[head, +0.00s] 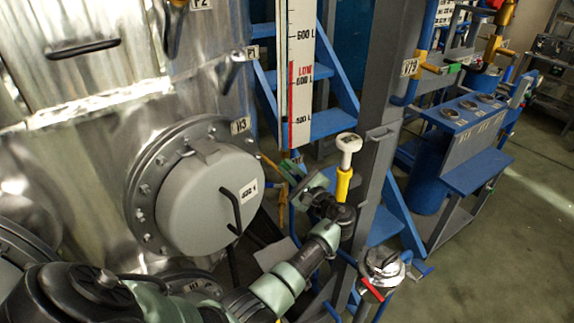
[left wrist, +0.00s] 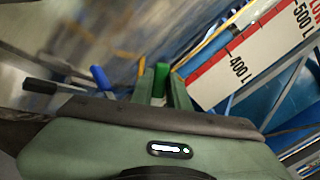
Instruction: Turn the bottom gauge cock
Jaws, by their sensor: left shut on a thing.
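The level gauge (head: 301,70) is a white scale board with a red low mark and litre figures. It also shows in the left wrist view (left wrist: 235,70). My left gripper (head: 288,172) is just below the foot of the gauge. In the left wrist view its fingers (left wrist: 161,85) close around a small bright green handle (left wrist: 161,76), which appears to be the bottom gauge cock. The cock's body is mostly hidden in the head view. My right gripper is not in view.
A large grey round hatch (head: 210,200) with a black handle is left of the gripper. A grey post (head: 380,120) and a white-headed yellow instrument (head: 346,160) stand close on the right. A blue lever (left wrist: 100,78) is left of the fingers. Open floor lies at far right.

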